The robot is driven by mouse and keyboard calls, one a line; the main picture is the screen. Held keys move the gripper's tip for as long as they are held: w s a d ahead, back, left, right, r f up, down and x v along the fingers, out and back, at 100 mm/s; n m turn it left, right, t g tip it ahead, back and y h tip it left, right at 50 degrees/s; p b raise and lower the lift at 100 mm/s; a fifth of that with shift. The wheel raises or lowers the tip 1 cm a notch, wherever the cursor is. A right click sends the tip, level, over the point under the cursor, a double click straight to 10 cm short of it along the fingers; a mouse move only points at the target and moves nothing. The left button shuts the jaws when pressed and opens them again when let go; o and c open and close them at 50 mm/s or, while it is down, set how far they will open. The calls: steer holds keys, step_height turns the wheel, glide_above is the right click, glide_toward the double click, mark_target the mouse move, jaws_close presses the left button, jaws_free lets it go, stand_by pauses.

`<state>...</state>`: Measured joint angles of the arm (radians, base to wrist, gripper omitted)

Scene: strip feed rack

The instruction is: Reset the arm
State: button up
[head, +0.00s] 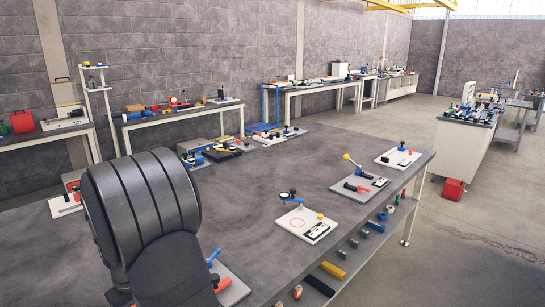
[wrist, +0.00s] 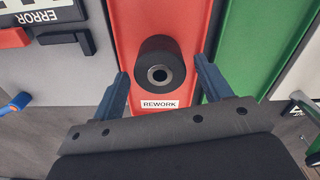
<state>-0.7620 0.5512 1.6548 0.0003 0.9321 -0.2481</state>
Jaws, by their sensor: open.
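In the wrist view my gripper (wrist: 161,68) is open, with one blue finger on each side of a black round knob (wrist: 158,64) that has a grey ring and a hole in its end. A gap shows between the knob and each finger, and nothing is held. The knob sits on a red panel (wrist: 128,35) with a white label (wrist: 160,104) reading REWORK. In the head view a dark ribbed part of my arm (head: 140,205) fills the lower left. My gripper cannot be made out there.
In the wrist view a green panel (wrist: 252,40) lies to the right and a grey board with an ERROR label (wrist: 42,16) to the left. In the head view a dark table (head: 270,170) carries several white fixture boards, including one with a red circle (head: 306,226).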

steer(key=shift+r, duration=0.95)
